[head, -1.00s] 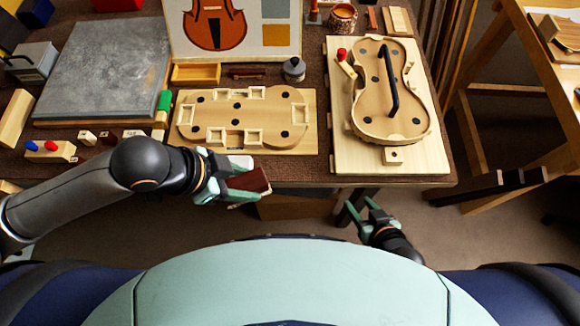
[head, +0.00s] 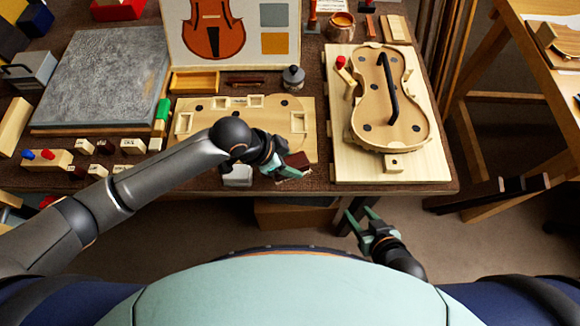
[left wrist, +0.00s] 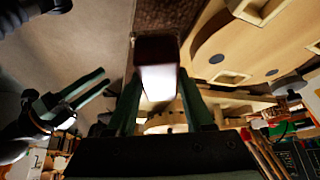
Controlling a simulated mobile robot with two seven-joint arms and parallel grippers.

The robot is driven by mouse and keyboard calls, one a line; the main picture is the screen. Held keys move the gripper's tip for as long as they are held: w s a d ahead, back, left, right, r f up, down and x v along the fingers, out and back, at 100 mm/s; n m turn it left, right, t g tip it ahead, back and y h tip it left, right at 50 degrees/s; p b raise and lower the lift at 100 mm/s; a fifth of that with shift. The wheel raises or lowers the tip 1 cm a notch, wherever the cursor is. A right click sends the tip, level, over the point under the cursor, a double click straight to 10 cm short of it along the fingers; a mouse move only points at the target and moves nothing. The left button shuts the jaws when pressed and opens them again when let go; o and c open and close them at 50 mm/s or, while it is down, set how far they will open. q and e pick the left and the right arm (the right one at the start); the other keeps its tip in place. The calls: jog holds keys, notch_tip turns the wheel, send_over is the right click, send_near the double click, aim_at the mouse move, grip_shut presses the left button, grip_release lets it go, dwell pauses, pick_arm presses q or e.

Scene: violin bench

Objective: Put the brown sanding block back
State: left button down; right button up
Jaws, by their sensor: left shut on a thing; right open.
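The brown sanding block (head: 297,161) is dark reddish brown. My left gripper (head: 289,171) is shut on it and holds it over the front edge of the violin-shaped board (head: 310,140) with square pockets. In the left wrist view the block (left wrist: 157,50) sits between the two fingers of the left gripper (left wrist: 158,95), with a pale bright face toward the camera. My right gripper (head: 364,220) is open and empty, in front of the bench edge. My left arm hides part of the board and its front pockets.
A violin body on a pale base board (head: 432,165) stands to the right. A grey stone slab (head: 100,85) lies at left. Several small labelled blocks stand along the front left. A grey jar (head: 293,78) and a wooden tray (head: 195,82) stand behind the pocketed board.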

pick_arm(q)
jog(key=shift+f, duration=1.5)
jog(key=shift+c, duration=1.4)
grip_release()
jog(key=shift+f, duration=0.1)
jog(key=p+v, duration=0.1)
jog(key=v, duration=1.1)
